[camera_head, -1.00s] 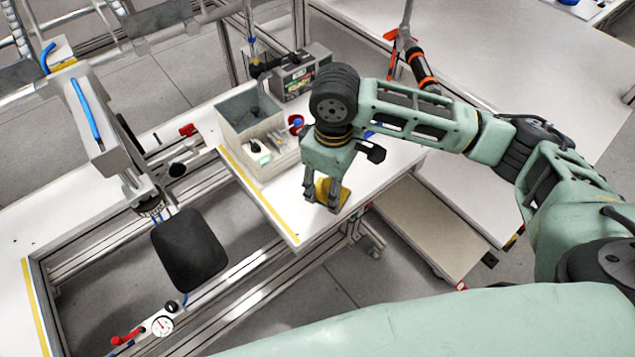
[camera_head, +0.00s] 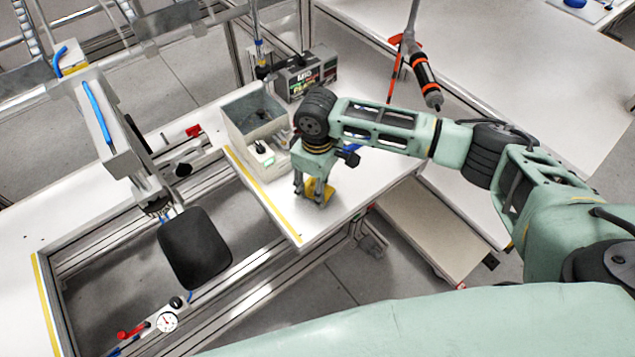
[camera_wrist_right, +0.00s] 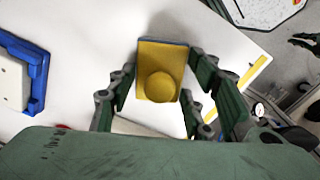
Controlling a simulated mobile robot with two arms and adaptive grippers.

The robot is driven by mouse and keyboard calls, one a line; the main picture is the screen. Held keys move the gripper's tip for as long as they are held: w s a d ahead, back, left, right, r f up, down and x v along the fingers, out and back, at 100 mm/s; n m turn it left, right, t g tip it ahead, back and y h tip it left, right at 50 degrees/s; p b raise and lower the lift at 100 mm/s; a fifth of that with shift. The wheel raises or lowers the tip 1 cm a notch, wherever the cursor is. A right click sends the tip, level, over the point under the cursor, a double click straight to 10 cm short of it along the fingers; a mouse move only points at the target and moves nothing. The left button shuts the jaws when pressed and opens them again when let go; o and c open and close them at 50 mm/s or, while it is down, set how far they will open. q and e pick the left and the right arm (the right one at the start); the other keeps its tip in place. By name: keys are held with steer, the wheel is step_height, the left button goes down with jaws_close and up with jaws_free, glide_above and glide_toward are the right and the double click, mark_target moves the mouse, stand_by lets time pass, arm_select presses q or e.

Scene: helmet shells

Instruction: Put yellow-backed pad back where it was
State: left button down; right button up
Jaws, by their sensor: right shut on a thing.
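The yellow-backed pad (camera_head: 322,190) is at the near right part of the white workbench (camera_head: 350,200). My left gripper is not in view.
A grey bin (camera_head: 248,115) with small items stands left of my gripper, with a labelled box (camera_head: 308,72) behind it. A blue-framed tray (camera_wrist_right: 38,75) lies left in the wrist view. A yellow strip (camera_head: 265,195) marks the bench's edge.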

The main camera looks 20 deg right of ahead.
steer(key=shift+f, duration=0.1)
steer(key=o, duration=1)
step_height(320, 180, up, 12)
steer(key=shift+r+b, duration=0.15)
steer(key=shift+b, duration=0.85)
